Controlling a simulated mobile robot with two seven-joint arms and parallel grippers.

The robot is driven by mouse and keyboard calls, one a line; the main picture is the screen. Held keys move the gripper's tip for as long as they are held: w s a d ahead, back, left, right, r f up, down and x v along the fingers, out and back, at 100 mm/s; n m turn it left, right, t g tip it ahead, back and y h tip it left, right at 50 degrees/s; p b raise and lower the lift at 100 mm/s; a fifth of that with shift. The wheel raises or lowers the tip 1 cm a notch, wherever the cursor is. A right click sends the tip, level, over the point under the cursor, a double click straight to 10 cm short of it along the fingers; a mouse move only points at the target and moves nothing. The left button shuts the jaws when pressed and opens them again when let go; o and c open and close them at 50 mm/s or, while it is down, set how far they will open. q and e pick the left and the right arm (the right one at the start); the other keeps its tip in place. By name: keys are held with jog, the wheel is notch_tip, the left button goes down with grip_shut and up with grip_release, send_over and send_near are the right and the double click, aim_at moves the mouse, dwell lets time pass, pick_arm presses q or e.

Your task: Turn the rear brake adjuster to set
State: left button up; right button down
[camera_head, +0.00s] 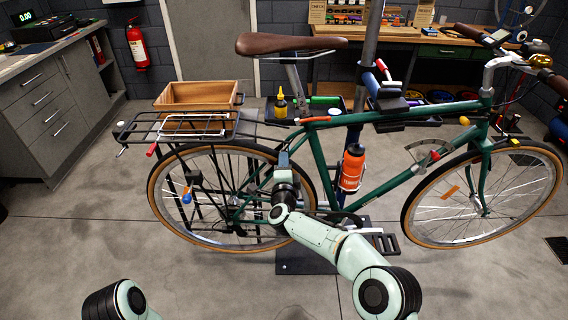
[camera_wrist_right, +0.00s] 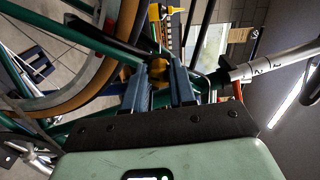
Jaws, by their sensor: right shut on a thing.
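My right gripper (camera_head: 284,160) is raised to the green bicycle (camera_head: 322,160), near where the seat stays meet the frame. In the right wrist view the two blue-grey fingers (camera_wrist_right: 159,80) are closed around a small yellow-orange piece (camera_wrist_right: 158,68), which looks like the rear brake adjuster. Only part of this piece shows between the fingertips, so its turned position cannot be told. In the head view the gripper hides it. Part of my left arm shows at the lower left edge, but its gripper is out of view.
The rear wheel (camera_head: 157,205) and rack (camera_head: 142,127) are close on the left. An orange bottle (camera_head: 352,168) sits on the frame to the right. A wooden box (camera_head: 197,93) and a yellow bottle (camera_head: 281,103) stand behind. The floor in front is clear.

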jog(key=n+p, duration=0.7)
jog(key=n, duration=1.9)
jog(key=shift+a+p, duration=0.1)
jog(key=shift+p, duration=0.2)
jog(key=shift+n, duration=0.3)
jog(key=c, duration=0.9)
grip_release()
jog(key=shift+s, duration=0.1)
jog(key=s+b, duration=0.2)
jog(key=s, duration=1.1)
jog(key=shift+s, duration=0.1)
